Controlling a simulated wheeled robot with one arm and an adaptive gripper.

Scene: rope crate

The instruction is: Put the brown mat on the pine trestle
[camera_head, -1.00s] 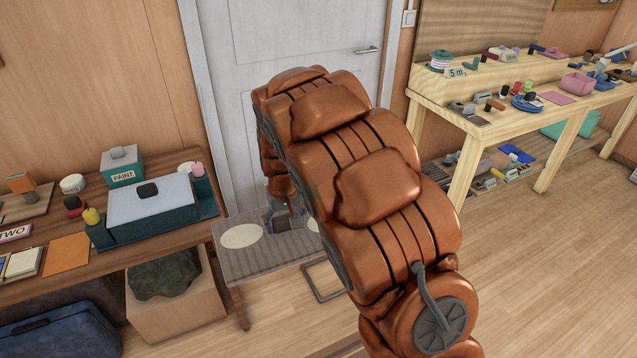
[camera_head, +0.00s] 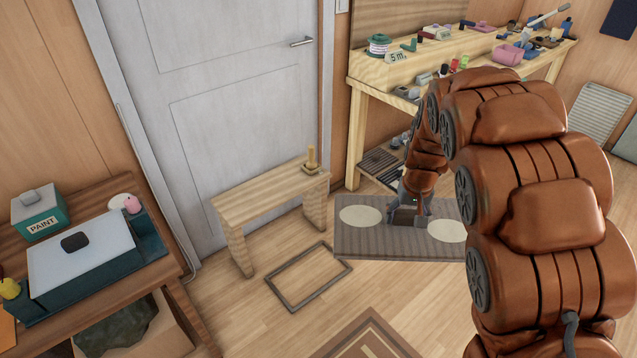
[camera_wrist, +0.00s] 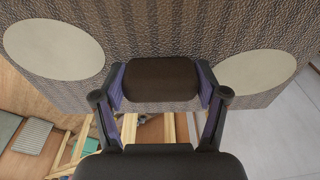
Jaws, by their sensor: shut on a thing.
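The brown mat (camera_head: 380,243) is a wide ribbed grey-brown panel with two cream ovals. It hangs above the floor in the head view, to the right of the trestle and apart from it. My gripper (camera_head: 408,214) is shut on its middle, between the ovals. In the wrist view the mat (camera_wrist: 185,30) fills the top, with a dark brown block between my fingers (camera_wrist: 160,85). The pine trestle (camera_head: 255,198) is a low pale bench in front of the door, with a short wooden peg (camera_head: 311,157) standing on its right end. My arm hides part of the mat's right side.
A thin dark rectangular frame (camera_head: 310,276) lies on the floor before the trestle. A desk (camera_head: 65,190) stands left and a pine workbench (camera_head: 357,120) with tools stands behind right.

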